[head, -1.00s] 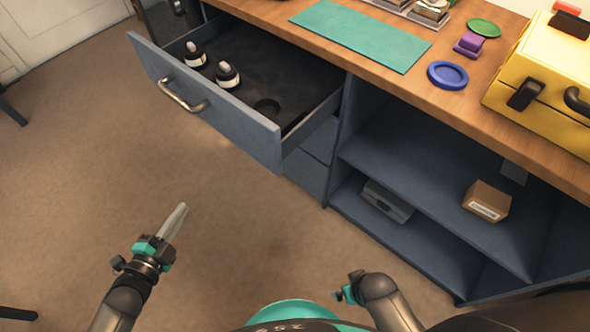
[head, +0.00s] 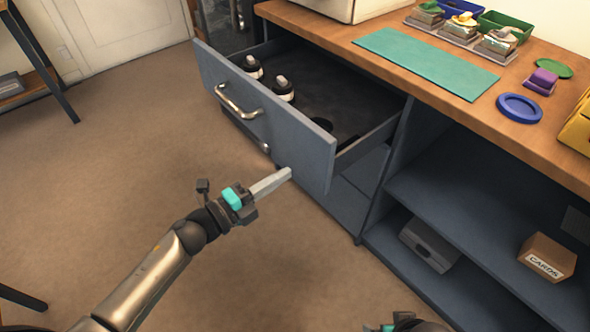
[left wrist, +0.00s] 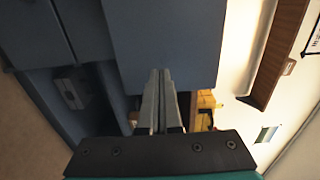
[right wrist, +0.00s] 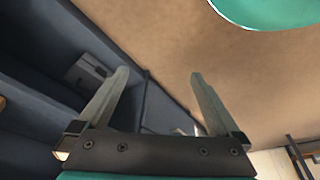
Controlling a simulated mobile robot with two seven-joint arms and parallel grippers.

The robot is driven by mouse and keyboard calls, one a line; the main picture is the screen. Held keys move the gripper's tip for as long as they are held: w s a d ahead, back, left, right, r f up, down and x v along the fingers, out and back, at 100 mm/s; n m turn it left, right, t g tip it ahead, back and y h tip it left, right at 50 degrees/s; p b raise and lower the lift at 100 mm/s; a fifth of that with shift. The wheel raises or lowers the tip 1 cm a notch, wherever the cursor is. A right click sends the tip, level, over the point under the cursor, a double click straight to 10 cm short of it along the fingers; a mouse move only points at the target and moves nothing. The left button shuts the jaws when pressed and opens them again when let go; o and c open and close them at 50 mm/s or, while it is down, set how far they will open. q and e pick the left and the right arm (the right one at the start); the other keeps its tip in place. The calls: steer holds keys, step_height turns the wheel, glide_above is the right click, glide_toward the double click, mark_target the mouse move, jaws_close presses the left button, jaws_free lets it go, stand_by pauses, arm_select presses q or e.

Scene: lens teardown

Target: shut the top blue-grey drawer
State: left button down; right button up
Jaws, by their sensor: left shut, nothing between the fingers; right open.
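The top blue-grey drawer (head: 290,140) is pulled out from under the wooden worktop. Its front carries a metal bar handle (head: 238,103). Two black-and-white lens parts (head: 281,88) stand inside near its front, by a dark round recess. My left gripper (head: 288,174) is shut and empty, its fingertips close to the lower right part of the drawer front; I cannot tell if they touch. In the left wrist view a blue-grey panel (left wrist: 165,40) fills the space ahead of the shut fingers. My right gripper (right wrist: 155,85) is open and empty, facing the lower shelves.
The worktop holds a teal mat (head: 425,62), a blue ring (head: 519,107), a purple part (head: 541,82) and a yellow case (head: 580,130). The open shelves below hold a grey box (head: 428,245) and a cardboard box (head: 547,257). Floor in front is clear.

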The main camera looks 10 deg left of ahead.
mark_target(306, 161)
arm_select(q)
steer(key=shift+b+x, duration=0.45)
steer(key=shift+x, duration=1.7)
arm_select(e)
steer(key=shift+w+r, duration=0.15)
steer(key=shift+r, duration=0.45)
steer(key=shift+w+r, duration=0.15)
steer(key=shift+r, duration=0.4)
arm_select(q)
steer(key=shift+d, duration=0.1)
